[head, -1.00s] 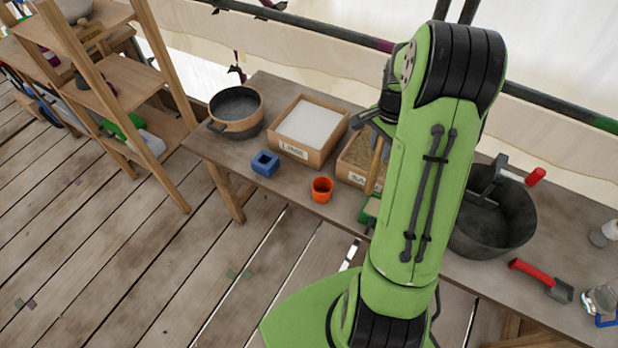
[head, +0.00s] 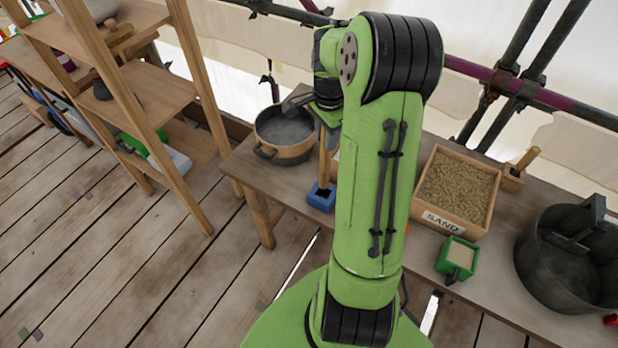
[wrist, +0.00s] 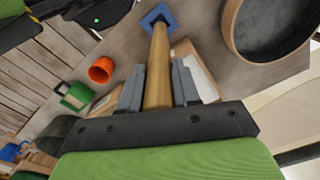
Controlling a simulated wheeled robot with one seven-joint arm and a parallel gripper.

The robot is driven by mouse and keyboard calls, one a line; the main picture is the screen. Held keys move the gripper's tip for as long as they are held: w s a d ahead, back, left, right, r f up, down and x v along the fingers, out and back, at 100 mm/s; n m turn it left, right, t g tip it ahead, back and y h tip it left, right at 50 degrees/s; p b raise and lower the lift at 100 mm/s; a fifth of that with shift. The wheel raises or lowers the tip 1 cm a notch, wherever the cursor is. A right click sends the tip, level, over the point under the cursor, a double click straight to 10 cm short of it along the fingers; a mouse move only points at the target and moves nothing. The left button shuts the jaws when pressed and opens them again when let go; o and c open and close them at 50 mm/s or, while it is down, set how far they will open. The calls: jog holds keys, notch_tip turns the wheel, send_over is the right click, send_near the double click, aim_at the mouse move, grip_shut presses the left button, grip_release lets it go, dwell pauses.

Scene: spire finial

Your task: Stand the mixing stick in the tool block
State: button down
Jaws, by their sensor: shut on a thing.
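My gripper (wrist: 158,78) is shut on the wooden mixing stick (wrist: 159,45), which shows between the two grey fingers in the wrist view. In the head view the stick (head: 325,165) hangs close to upright below my gripper. Its lower end is at the opening of the small blue block (head: 319,203) near the table's front edge. The blue block also shows at the stick's far end in the wrist view (wrist: 150,17). I cannot tell whether the tip is inside the opening or just above it. My arm hides part of the gripper in the head view.
A round pan (head: 284,150) stands just behind the blue block. The sand box (head: 457,190), a green container (head: 457,259) and a dark bucket (head: 570,270) are to the right. A wooden block with a handle (head: 513,178) stands behind. An orange cup (wrist: 101,70) is near the blue block.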

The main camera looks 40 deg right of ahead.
aim_at(326, 157)
notch_tip(326, 157, down, 8)
jog(key=shift+d+r+b, duration=0.1)
jog(key=shift+r+b, duration=0.15)
jog(key=shift+b, duration=0.15)
jog(key=c, duration=0.8)
grip_release()
jog(key=shift+f, duration=0.1)
jog(key=shift+s, duration=0.1)
